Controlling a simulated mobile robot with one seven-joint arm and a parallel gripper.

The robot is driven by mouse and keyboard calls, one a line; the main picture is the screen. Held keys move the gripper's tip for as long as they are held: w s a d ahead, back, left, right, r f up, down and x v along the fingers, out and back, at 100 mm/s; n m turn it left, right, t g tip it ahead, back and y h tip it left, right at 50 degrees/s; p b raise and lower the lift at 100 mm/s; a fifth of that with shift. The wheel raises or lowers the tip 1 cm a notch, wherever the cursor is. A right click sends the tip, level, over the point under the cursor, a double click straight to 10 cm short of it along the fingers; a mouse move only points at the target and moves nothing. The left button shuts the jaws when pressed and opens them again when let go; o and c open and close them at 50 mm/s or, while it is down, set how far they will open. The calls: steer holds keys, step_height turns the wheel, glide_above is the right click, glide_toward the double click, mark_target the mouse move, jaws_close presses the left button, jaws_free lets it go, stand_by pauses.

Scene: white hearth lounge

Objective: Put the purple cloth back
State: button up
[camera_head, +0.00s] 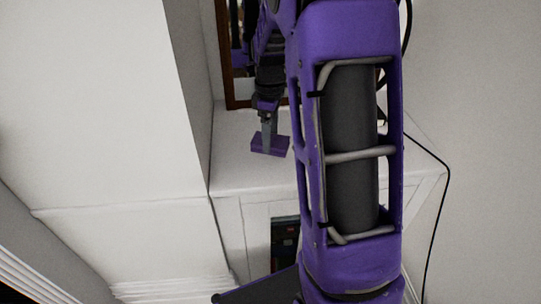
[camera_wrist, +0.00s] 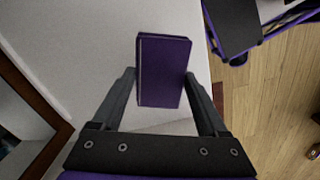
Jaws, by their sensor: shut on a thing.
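The purple cloth (camera_head: 270,146) looks like a small, flat, folded block. My gripper (camera_head: 267,130) is shut on it, above the white mantel top (camera_head: 236,170). In the wrist view the cloth (camera_wrist: 163,60) sits upright in the picture between the two dark fingers, with its upper part reaching past the fingertips. I cannot tell whether it touches the mantel top or hangs just above it.
A brown-framed mirror (camera_head: 224,60) stands at the back of the mantel, close to my gripper. A white wall block (camera_head: 110,110) rises at the left. A dark opening (camera_head: 285,240) lies below the mantel. Wooden floor (camera_wrist: 275,95) shows at right in the wrist view.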

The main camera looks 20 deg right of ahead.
step_height(320, 180, down, 6)
steer(key=shift+r+b, duration=0.1)
steer(key=shift+b, duration=0.35)
steer(key=shift+f, duration=0.2)
steer(key=o, duration=1.1)
step_height(320, 180, up, 12)
steer(key=shift+r+p, duration=0.2)
steer(key=shift+p, duration=0.85)
steer(key=shift+r, duration=0.1)
